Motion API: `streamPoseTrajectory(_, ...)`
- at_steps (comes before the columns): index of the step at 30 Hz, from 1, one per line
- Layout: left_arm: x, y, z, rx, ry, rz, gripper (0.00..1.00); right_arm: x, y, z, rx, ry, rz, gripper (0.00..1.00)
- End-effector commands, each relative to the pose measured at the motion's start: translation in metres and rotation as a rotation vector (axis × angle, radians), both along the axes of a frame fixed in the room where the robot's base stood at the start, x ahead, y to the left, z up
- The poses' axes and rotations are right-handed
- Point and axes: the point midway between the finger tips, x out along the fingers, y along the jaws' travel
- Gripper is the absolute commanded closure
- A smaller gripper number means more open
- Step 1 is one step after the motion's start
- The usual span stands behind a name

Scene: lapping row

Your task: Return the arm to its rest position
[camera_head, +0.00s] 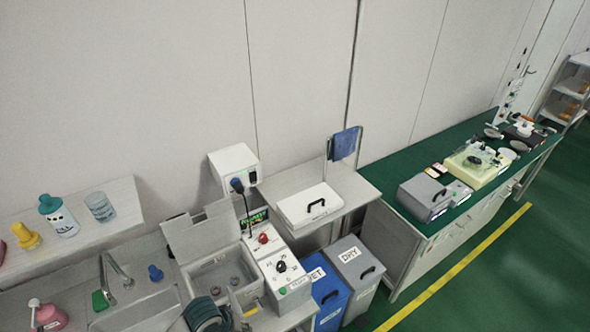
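Neither of my grippers shows in the head view, and no part of my arms can be made out for sure. The task names no other object.
A sink (140,309) with a tap stands at lower left, below a shelf (100,215) with bottles. An open-lidded basin (222,272) adjoins a control box (280,275). Blue (328,295) and grey (357,275) bins stand beside it. A green-topped bench (400,172) runs right; green floor (520,270) is clear.

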Motion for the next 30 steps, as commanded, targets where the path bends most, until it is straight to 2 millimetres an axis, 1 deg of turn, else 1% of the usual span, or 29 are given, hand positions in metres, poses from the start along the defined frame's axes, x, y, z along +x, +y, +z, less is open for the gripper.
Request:
streamPoseTrajectory(1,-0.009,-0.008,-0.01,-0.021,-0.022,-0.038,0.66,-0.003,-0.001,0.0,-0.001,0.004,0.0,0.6)
streamPoseTrajectory(3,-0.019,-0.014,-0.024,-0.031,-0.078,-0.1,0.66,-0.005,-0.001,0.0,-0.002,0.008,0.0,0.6)
streamPoseTrajectory(5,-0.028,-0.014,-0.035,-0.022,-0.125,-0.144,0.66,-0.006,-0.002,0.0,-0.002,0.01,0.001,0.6)
streamPoseTrajectory(7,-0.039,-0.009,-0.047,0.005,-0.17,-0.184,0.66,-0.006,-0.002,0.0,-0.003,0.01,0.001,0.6)
streamPoseTrajectory(14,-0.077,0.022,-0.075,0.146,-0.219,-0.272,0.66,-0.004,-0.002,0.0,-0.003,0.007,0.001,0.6)
streamPoseTrajectory(21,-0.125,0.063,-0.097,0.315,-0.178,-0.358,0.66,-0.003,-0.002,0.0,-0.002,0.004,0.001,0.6)
streamPoseTrajectory(22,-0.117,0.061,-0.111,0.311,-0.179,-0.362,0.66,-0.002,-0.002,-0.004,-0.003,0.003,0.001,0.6)
streamPoseTrajectory(24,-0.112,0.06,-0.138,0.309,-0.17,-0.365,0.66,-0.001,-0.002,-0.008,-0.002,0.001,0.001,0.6)
streamPoseTrajectory(26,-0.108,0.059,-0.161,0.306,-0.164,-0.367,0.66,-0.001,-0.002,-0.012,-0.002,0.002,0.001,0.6)
streamPoseTrajectory(27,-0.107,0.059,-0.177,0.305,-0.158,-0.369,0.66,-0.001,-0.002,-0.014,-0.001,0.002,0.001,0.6)
streamPoseTrajectory(29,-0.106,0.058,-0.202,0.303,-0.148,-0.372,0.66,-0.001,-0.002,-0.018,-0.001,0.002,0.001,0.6)
streamPoseTrajectory(30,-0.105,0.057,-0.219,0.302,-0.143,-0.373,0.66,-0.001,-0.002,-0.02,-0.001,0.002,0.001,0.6)
